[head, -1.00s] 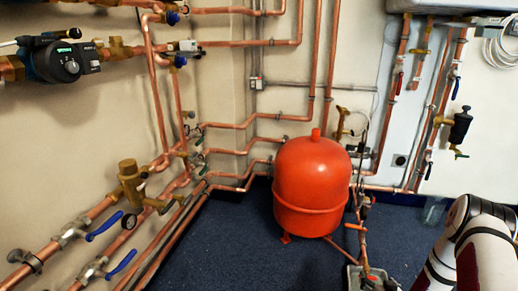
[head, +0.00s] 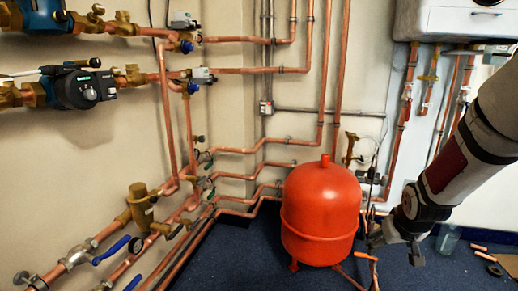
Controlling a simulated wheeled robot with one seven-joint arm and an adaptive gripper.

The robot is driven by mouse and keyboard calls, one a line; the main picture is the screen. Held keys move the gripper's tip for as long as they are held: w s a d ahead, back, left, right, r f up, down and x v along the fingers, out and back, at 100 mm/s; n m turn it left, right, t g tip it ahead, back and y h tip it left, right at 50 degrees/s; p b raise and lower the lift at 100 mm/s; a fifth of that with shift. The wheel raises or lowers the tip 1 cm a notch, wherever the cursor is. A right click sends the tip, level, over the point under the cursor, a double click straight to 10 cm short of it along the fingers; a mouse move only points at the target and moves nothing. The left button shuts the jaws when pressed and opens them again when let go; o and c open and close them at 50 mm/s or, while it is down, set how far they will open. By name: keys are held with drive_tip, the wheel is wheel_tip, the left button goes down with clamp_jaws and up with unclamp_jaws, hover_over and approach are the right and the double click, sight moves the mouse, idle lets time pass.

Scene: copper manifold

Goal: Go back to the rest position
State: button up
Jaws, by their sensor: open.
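My gripper (head: 396,250) shows at the lower right in the head view, at the end of my white and dark arm, pointing down over the dark blue floor (head: 430,278). It is open, and I see nothing between its fingers. It is just right of the red expansion tank (head: 320,215) in the picture. I cannot tell how far it is from the tank in depth. The lower pipework behind the gripper and arm is partly hidden.
Copper pipes (head: 240,151) run along the left and back walls, with blue-handled valves (head: 112,250) and a pump (head: 80,88). A white boiler (head: 455,20) hangs at the upper right. A clear jar (head: 448,240) and short pipe pieces (head: 487,256) lie on the floor at right.

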drive_tip(key=s+a+r+g, duration=0.1)
drive_tip(key=s+a+r, duration=0.45)
drive_tip(key=s, duration=0.35)
drive_tip(key=s+a+r+g, duration=0.2)
drive_tip(key=s+a+r, duration=0.2)
drive_tip(key=s+r, duration=0.4)
drive_tip(key=s+a+r+g+y, duration=0.1)
drive_tip(key=s+a, duration=0.2)
drive_tip(key=s, duration=0.8)
drive_tip(key=s+a+r+g+y, duration=0.1)
drive_tip(key=s+a+g, duration=0.15)
drive_tip(key=s, duration=0.85)
wheel_tip(320, 180, up, 40)
drive_tip(key=t+p, duration=0.5)
drive_tip(key=p, duration=3.3)
drive_tip(key=shift+w+f+n+p, duration=0.25)
drive_tip(key=shift+w+n+p, duration=0.05)
drive_tip(key=shift+w, duration=0.15)
